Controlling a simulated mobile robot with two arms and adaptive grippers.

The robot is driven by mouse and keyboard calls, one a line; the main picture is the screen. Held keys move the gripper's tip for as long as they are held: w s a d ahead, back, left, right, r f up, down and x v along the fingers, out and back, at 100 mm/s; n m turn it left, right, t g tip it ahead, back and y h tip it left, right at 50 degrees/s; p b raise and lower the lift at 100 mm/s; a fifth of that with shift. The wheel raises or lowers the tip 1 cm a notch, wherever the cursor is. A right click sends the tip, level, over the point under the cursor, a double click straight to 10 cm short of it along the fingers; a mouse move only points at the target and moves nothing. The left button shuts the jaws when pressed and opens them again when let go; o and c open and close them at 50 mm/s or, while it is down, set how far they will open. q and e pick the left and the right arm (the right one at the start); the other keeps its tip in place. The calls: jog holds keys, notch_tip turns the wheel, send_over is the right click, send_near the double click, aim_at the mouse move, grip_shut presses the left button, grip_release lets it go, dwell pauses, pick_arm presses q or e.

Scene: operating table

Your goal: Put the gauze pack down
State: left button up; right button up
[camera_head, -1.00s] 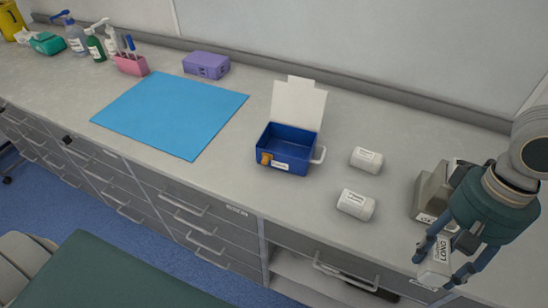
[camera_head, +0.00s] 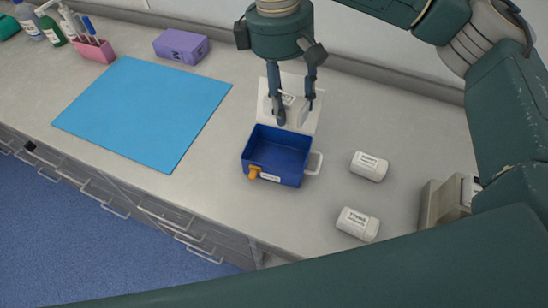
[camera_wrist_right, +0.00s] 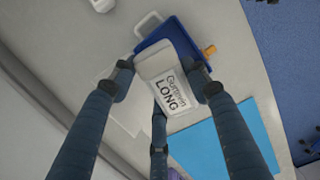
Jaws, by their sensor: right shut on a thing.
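The gauze pack (camera_wrist_right: 170,90) is a white block with dark lettering that includes "LONG". My right gripper (camera_head: 291,112) is shut on it and holds it above the back of the blue box, in front of the box's raised white lid. In the right wrist view, the fingers (camera_wrist_right: 162,100) close around the pack, with the blue box (camera_wrist_right: 160,45) partly hidden behind it. In the head view, the pack hardly stands out against the white lid (camera_head: 262,97). The blue box (camera_head: 277,155) is open and looks empty inside. My left gripper is not in view.
Two white labelled packs (camera_head: 369,166) (camera_head: 357,224) lie right of the box. A grey holder (camera_head: 443,204) stands further right. A clear blue mat (camera_head: 145,112) lies left, with a purple box (camera_head: 181,46) and a pink pen holder (camera_head: 95,50) behind.

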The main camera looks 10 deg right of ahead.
jog(key=shift+w+a+r+n, duration=0.25)
jog(key=shift+a+r+n, duration=0.5)
jog(key=shift+r+n, duration=0.15)
jog(key=shift+w+f, duration=0.1)
jog(key=shift+f, duration=0.2)
send_over(280, 160)
jog(key=f, duration=0.7)
jog(key=f+p, duration=0.1)
jog(key=f, duration=0.6)
jog(key=shift+w+a+f, duration=0.15)
jog(key=shift+a+f, duration=0.05)
jog(key=shift+f, duration=0.05)
jog(key=shift+f+p, duration=0.3)
jog(key=shift+f, duration=2.1)
jog(key=o, duration=1.1)
jog(key=shift+f, duration=0.15)
jog(key=shift+o, duration=0.2)
